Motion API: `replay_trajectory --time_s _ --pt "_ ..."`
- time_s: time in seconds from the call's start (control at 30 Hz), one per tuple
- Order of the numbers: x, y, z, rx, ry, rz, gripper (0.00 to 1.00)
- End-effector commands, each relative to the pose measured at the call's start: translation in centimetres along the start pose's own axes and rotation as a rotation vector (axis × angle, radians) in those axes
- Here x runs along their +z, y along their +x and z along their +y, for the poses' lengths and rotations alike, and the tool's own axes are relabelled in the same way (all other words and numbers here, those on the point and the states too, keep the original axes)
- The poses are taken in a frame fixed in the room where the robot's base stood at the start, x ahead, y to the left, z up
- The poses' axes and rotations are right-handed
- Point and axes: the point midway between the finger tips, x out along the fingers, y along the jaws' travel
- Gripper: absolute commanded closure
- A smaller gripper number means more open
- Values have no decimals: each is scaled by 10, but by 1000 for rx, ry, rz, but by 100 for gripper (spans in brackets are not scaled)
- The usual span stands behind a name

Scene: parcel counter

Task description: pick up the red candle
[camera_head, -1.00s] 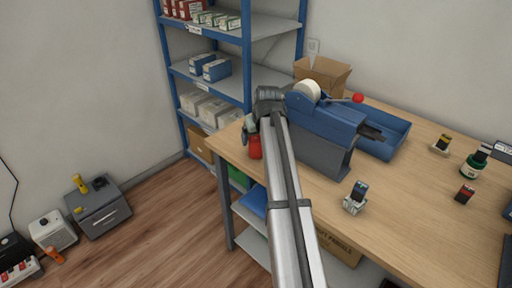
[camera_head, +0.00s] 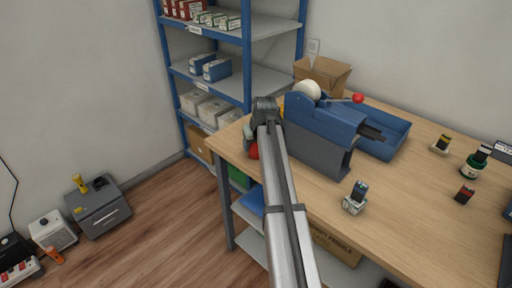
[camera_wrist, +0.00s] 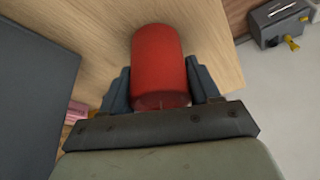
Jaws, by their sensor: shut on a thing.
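The red candle (camera_wrist: 160,62) fills the middle of the wrist view, between the two fingers of my gripper (camera_wrist: 161,90). The gripper is shut on it, with one finger against each side. In the head view the candle (camera_head: 253,151) shows as a small red patch at the table's left corner, mostly hidden behind my arm. My gripper (camera_head: 249,134) is largely hidden there too. I cannot tell how far the candle is from the tabletop.
A blue tape dispenser (camera_head: 322,126) stands close to the right of my arm on the wooden table (camera_head: 400,220). A blue shelf rack (camera_head: 247,60) stands behind the table's left end.

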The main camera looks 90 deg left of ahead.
Motion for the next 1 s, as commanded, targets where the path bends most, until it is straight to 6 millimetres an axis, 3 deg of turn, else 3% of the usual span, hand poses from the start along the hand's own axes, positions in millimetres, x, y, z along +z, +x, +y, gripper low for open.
replay_trajectory --time_s 0.3,0.63,1.0 --pt "0 0 0 0 0 0 75" --pt "-4 -7 0 0 0 1 75" --pt "-27 -63 0 1 0 2 75"
